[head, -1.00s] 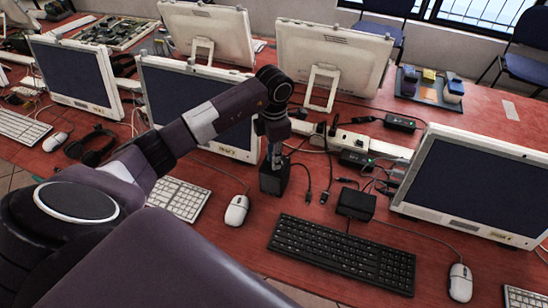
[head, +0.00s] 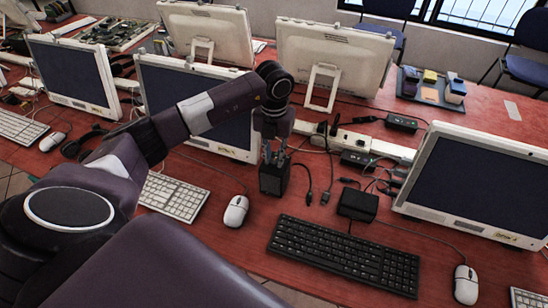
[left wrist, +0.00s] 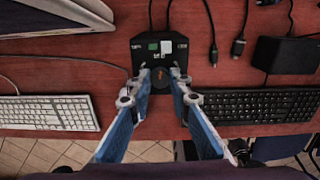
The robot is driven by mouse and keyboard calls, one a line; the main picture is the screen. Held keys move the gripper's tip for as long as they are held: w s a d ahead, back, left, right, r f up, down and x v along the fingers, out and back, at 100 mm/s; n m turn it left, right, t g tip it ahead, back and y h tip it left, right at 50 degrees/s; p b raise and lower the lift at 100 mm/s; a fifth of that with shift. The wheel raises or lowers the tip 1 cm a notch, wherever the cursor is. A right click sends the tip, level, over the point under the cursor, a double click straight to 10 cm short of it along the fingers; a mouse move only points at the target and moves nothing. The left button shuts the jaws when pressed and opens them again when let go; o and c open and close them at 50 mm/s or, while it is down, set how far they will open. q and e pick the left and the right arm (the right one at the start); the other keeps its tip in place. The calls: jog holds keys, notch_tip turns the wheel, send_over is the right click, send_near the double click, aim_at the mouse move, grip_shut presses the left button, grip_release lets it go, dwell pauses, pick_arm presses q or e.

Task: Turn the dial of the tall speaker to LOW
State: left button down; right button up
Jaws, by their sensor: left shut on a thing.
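The tall speaker (head: 273,182) is a black box standing upright on the red table, right of the white mouse. In the left wrist view, its black face (left wrist: 178,58) carries a green patch, a white patch and small lettering I cannot read. The dial (left wrist: 161,84) is dark with an orange mark and sits between my fingertips. My left gripper (head: 275,158) reaches down onto the speaker from above. Its blue fingers (left wrist: 155,78) are shut on the dial, one on each side, and partly hide it. My right gripper is in neither view.
A black keyboard (head: 345,253) lies right of the speaker, a white keyboard (head: 174,196) and white mouse (head: 236,211) to its left. Loose cables and a black adapter (head: 357,204) lie close on its right. A monitor (head: 205,95) stands behind my arm.

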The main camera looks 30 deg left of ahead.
aim_at(274, 161)
pick_arm(q)
jog(key=n, duration=0.6)
jog(key=shift+n, duration=0.3)
jog(key=n, duration=0.4)
jog(key=shift+r, duration=0.1)
jog(key=shift+n, duration=1.2)
jog(key=c, duration=1.8)
grip_release()
jog(key=shift+o, duration=0.2)
jog(key=shift+r, duration=3.95)
